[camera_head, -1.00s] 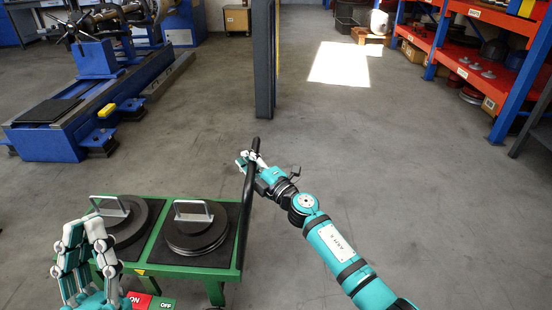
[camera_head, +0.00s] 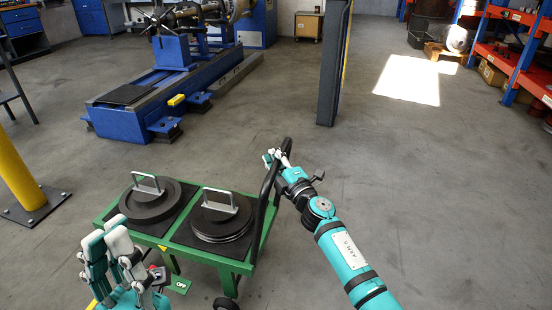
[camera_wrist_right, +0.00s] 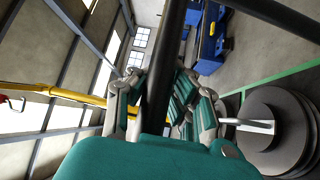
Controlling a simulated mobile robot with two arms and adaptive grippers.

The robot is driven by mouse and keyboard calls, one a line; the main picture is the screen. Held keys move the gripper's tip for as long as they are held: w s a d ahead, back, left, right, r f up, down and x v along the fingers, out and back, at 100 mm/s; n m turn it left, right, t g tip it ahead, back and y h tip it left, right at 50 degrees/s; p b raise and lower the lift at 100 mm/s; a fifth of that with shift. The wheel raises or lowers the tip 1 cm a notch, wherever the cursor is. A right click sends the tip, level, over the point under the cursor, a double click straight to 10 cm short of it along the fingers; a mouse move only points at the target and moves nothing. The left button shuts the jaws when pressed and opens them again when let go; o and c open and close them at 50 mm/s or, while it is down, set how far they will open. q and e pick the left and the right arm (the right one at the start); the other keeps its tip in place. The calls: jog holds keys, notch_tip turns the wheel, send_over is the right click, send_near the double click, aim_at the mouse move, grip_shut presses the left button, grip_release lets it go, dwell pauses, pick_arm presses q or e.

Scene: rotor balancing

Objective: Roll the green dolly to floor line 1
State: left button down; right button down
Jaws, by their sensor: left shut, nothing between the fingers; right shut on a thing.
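The green dolly (camera_head: 208,256) stands on the floor at the lower middle of the head view. It carries two stacks of dark round weights with silver handles, a left stack (camera_head: 150,207) and a right stack (camera_head: 220,222). My right gripper (camera_head: 278,158) is shut on the dolly's black push handle (camera_head: 268,195); the handle also runs between the fingers in the right wrist view (camera_wrist_right: 158,85). My left gripper (camera_head: 112,250) is shut and empty, in front of the dolly's near left side. Floor line 1 cannot be made out.
A blue machine (camera_head: 160,112) stands on the floor behind the dolly. A yellow post (camera_head: 18,172) on a dark base plate is at left. A dark upright panel (camera_head: 333,70) stands beyond the handle. Red shelves (camera_head: 505,55) are at far right.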

jog(key=c, duration=1.2)
grip_release()
jog(key=shift+s+a+f, duration=0.1)
jog(key=shift+s+f, duration=0.05)
jog(key=shift+f, duration=0.05)
jog(key=shift+o, duration=0.4)
jog(key=shift+r, duration=0.1)
jog(key=v, duration=1.2)
